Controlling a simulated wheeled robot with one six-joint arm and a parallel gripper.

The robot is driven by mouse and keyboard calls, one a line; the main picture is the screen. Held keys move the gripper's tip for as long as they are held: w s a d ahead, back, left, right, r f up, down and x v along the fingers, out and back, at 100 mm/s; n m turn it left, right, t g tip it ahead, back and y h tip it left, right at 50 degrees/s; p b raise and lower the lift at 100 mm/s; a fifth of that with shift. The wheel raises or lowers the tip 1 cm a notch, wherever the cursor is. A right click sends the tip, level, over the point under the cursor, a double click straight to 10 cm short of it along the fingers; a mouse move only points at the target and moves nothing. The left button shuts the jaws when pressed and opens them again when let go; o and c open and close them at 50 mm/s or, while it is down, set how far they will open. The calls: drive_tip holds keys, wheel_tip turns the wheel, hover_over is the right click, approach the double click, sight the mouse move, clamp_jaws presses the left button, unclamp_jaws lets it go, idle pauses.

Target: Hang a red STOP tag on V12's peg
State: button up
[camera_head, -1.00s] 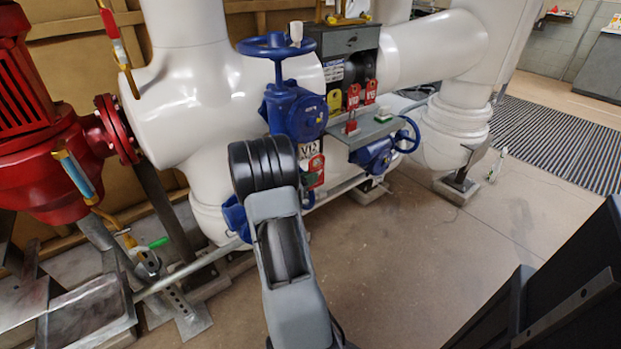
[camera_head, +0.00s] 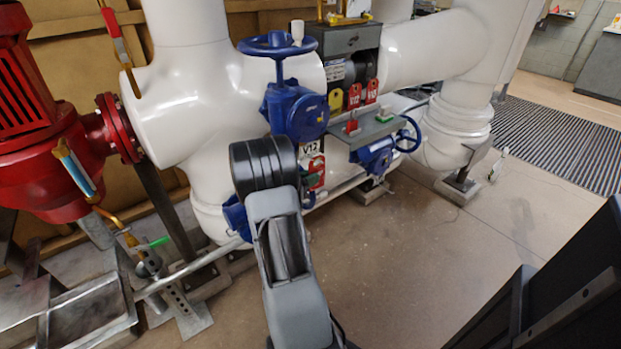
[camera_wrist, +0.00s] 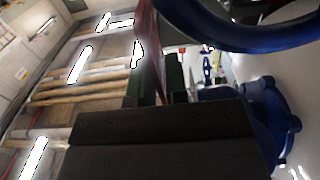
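In the wrist view my gripper (camera_wrist: 154,84) has its two dark fingers close together on a thin red tag (camera_wrist: 150,45), seen nearly edge-on. A blue handwheel rim (camera_wrist: 235,28) and blue valve body (camera_wrist: 268,115) are close by on the right. In the head view my arm hides the gripper. The V12 label (camera_head: 311,148) is beside my arm, below the upright blue valve (camera_head: 295,110). A red item (camera_head: 316,168) shows under the label; I cannot tell if it is the held tag. V12's peg cannot be made out.
Red tags (camera_head: 354,95) and a yellow tag (camera_head: 335,101) hang at the dark box (camera_head: 345,42). A grey shelf (camera_head: 372,131) carries a red item (camera_head: 351,126). A second blue valve (camera_head: 375,155) is under it. White pipes surround the valves.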

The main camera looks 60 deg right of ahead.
drive_tip(key=o, duration=0.3)
drive_tip(key=p+v, duration=0.2)
drive_tip(key=v, duration=1.1)
drive_tip(key=shift+w+a+p, duration=0.2)
drive_tip(key=shift+a+p, duration=0.1)
drive_tip(key=shift+a, duration=0.05)
